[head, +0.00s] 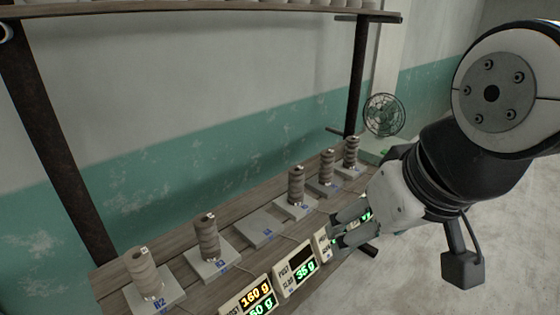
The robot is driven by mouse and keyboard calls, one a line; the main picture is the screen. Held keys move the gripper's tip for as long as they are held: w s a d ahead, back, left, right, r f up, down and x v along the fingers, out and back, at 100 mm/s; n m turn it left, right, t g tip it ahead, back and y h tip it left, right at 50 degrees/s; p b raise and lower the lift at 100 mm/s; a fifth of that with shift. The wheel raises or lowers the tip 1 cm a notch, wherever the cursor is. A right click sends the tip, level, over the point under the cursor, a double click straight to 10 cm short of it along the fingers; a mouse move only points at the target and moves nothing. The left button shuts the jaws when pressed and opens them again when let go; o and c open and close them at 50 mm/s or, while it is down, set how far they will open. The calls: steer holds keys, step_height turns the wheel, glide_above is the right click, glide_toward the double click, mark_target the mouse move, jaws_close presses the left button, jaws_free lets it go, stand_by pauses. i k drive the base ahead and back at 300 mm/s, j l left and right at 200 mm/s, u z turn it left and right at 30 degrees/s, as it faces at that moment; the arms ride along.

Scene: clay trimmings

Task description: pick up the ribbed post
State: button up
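Several ribbed grey-brown posts stand upright on pale square plates along a wooden bench: a near-left post (144,272), a second post (207,237), a middle post (296,186), a fourth post (326,167) and a far post (351,152). The pictures do not show which one the task means. My gripper (336,227) is at the bench's front edge, to the right of and below the middle post, apart from all the posts. Its two grey fingers look spread, with no post visible between them. The gripper covers some of the displays behind it.
One plate (262,231) between the second and middle posts is bare. Lit displays line the front edge, including one reading 160 g (247,298) and another reading 36 g (296,268). A shelf (200,10) hangs above.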

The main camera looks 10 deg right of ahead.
mark_target(327, 159)
steer(key=l+z, duration=0.25)
steer(key=l, duration=0.35)
steer(key=i+l+z, duration=0.25)
steer(key=l, duration=0.35)
steer(key=i+l+u, duration=0.15)
steer(key=i+u, duration=0.15)
steer(key=u, duration=0.2)
steer(key=i+l+u, duration=0.25)
steer(key=u, duration=0.2)
steer(key=i+l+u, duration=0.25)
steer(key=u, duration=0.25)
steer(key=k+l, duration=0.05)
steer(key=l, duration=0.05)
